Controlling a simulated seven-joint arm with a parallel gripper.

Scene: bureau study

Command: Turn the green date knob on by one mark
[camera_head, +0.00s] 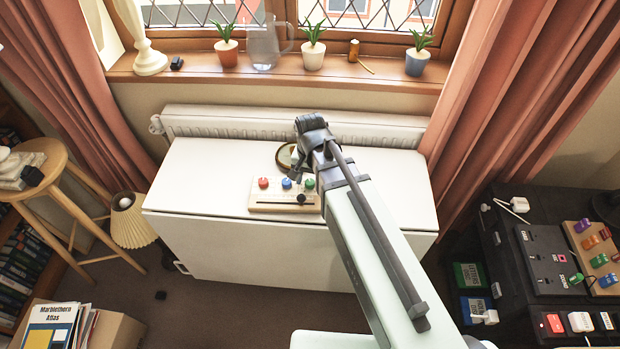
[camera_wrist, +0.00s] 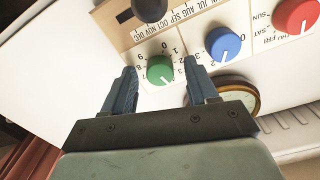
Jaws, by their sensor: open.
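The green date knob (camera_wrist: 160,69) sits on a cream calendar board (camera_wrist: 187,36) with a ring of printed digits around it; its white pointer line points down and slightly right in the wrist view. In the head view the green knob (camera_head: 310,184) is the rightmost of three knobs on the board (camera_head: 268,206). My gripper (camera_wrist: 162,88) is open, with one finger on each side of the green knob in the picture. I cannot tell whether either finger touches it. In the head view my arm's end (camera_head: 312,128) is over the table, and the fingertips are hard to make out.
A blue knob (camera_wrist: 223,44) and a red knob (camera_wrist: 296,15) are to the right of the green one. A dark slider knob (camera_wrist: 150,8) is close above it. A round brass-rimmed object (camera_wrist: 240,92) lies beside the board. The white table (camera_head: 190,190) is otherwise mostly clear.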

